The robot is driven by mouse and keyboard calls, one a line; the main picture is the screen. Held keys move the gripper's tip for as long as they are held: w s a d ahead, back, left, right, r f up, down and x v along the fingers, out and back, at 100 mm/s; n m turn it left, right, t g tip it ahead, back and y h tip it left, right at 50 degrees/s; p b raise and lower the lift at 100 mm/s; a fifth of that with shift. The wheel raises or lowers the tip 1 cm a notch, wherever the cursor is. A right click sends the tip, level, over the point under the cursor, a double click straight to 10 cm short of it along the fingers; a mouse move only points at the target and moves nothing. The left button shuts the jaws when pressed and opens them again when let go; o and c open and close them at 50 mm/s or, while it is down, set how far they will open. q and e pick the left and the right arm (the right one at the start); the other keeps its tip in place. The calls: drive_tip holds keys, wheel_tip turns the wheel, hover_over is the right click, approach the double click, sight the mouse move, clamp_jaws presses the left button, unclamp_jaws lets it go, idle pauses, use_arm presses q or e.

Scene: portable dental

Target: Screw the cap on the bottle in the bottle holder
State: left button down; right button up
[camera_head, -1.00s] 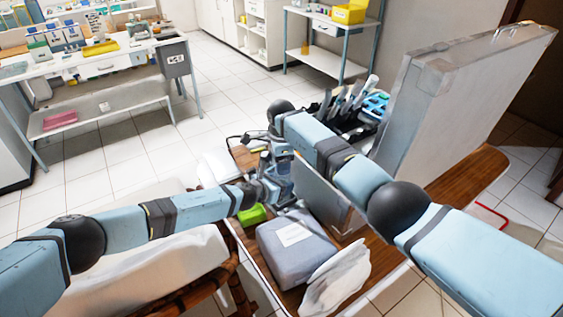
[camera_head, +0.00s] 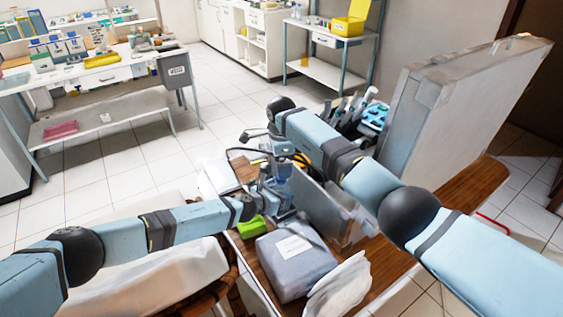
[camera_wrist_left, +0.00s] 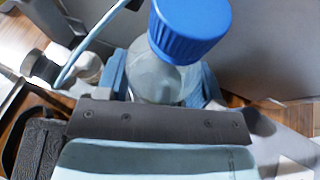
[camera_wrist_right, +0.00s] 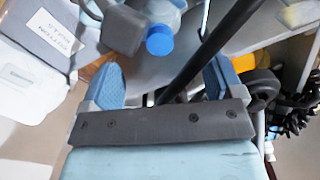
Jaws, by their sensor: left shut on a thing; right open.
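A clear bottle (camera_wrist_left: 160,78) with a wide blue cap (camera_wrist_left: 190,30) over its mouth is between the fingers of my left gripper (camera_wrist_left: 160,85), which is shut on the bottle's body. How tightly the cap sits cannot be told. In the right wrist view the blue cap (camera_wrist_right: 160,40) and part of the bottle (camera_wrist_right: 158,10) show beyond the fingers of my right gripper (camera_wrist_right: 162,85). That gripper is open, empty and apart from the cap. In the head view my left gripper (camera_head: 266,192) is low over the table, and my right gripper (camera_head: 284,148) is just above it. The bottle holder cannot be made out.
A grey bag (camera_head: 295,265) and a white cloth (camera_head: 342,290) lie on the wooden table's near part. A green block (camera_head: 251,229) is near my left gripper. A large upright case (camera_head: 450,115) and a tool rack (camera_head: 372,118) stand right. A dark rod (camera_wrist_right: 210,50) crosses the right wrist view.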

wheel_tip(320, 180, up, 8)
drive_tip(key=shift+f, duration=0.25)
use_arm(q)
drive_tip(key=shift+c, duration=0.8)
unclamp_jaws()
drive_tip(key=p+v, duration=0.3)
drive_tip(key=v, duration=1.1)
use_arm(e)
wheel_tip(320, 180, up, 3)
drive_tip(key=shift+r, duration=0.1)
use_arm(q)
drive_tip(key=shift+w, duration=0.15)
